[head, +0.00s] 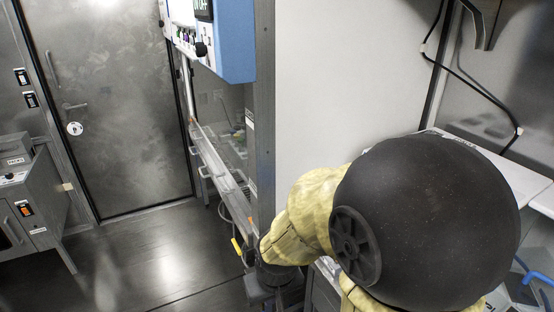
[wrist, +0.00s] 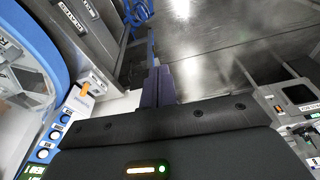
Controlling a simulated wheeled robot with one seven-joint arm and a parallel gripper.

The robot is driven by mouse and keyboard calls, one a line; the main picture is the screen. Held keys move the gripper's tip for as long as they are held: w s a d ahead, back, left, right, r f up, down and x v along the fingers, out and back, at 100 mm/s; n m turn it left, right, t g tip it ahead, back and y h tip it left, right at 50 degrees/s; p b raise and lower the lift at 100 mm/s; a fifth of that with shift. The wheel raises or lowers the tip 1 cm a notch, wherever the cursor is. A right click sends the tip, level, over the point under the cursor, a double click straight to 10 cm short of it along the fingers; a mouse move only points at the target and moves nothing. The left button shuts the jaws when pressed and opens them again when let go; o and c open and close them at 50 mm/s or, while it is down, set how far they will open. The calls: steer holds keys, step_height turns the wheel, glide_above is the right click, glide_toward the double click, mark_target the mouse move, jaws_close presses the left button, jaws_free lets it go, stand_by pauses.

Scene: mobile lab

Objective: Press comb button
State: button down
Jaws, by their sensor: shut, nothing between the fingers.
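A blue and white control box (head: 228,45) hangs at the top of the head view, with a row of small knobs or buttons (head: 187,38) along its front and a dark display.
A metal door (head: 115,100) stands at the back left, with open dark floor (head: 160,250) before it. A grey cabinet (head: 25,200) stands at the far left. A white bench top (head: 500,170) lies at the right. A glass-fronted hood (head: 222,165) stands below the control box.

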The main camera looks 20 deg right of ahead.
steer(key=shift+w, duration=0.1)
steer(key=w+d+r+m+t+h, duration=0.1)
steer(key=w+d+m+t+h, duration=0.2)
steer(key=w+m, duration=0.6)
steer(key=w+d+m+t, duration=0.3)
steer(key=w+d+m, duration=0.25)
steer(key=w, duration=0.55)
steer(key=s+d+m+g+h, duration=0.1)
steer(key=d+m+g+h, duration=0.6)
steer(key=d+m+h, duration=0.4)
steer(key=d+m, duration=0.4)
steer(key=m, duration=0.5)
steer(key=shift+s+d+p, duration=0.2)
steer(key=shift+d+p, duration=0.2)
steer(key=shift+f, duration=0.1)
